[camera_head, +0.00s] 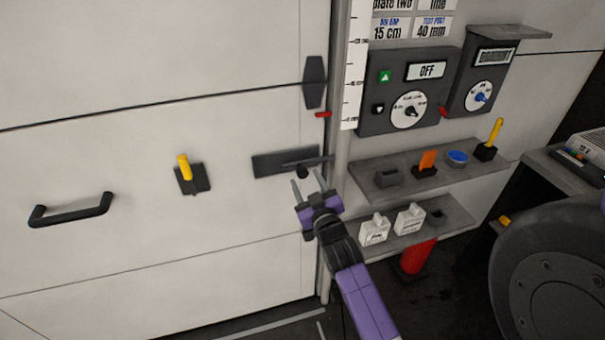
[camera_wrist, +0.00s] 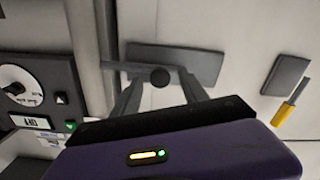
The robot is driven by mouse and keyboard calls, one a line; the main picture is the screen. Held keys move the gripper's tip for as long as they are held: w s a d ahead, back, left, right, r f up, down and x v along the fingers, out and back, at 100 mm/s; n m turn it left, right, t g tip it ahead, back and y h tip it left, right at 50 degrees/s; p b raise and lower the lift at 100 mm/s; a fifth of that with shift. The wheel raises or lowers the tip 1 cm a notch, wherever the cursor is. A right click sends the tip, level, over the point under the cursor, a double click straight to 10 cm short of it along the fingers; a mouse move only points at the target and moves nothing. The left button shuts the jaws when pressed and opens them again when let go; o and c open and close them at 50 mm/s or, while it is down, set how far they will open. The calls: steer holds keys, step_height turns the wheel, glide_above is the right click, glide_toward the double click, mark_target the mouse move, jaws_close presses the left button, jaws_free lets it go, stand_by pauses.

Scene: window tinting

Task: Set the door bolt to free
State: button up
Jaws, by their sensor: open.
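The door bolt (camera_head: 314,162) is a dark bar with a round knob (camera_head: 302,171) on a dark grey plate (camera_head: 270,164) at the right edge of the pale door (camera_head: 130,210). The bar's right end reaches the door frame. My gripper (camera_head: 309,185) is open just below and in front of the knob. In the wrist view the dark knob (camera_wrist: 160,77) shows between the two spread fingers (camera_wrist: 160,92), with the bolt bar (camera_wrist: 130,66) and the plate (camera_wrist: 200,62) behind. I cannot tell whether the fingers touch the knob.
A yellow-handled latch (camera_head: 185,168) and a black pull handle (camera_head: 70,210) are on the door at left. Right of the frame are a control box (camera_head: 440,85) and two shelves (camera_head: 390,165) with small items and white bottles (camera_head: 410,218). A dark round machine (camera_head: 550,270) stands at right.

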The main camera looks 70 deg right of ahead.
mark_target(304, 176)
steer(key=shift+x, duration=1.7)
jaws_close()
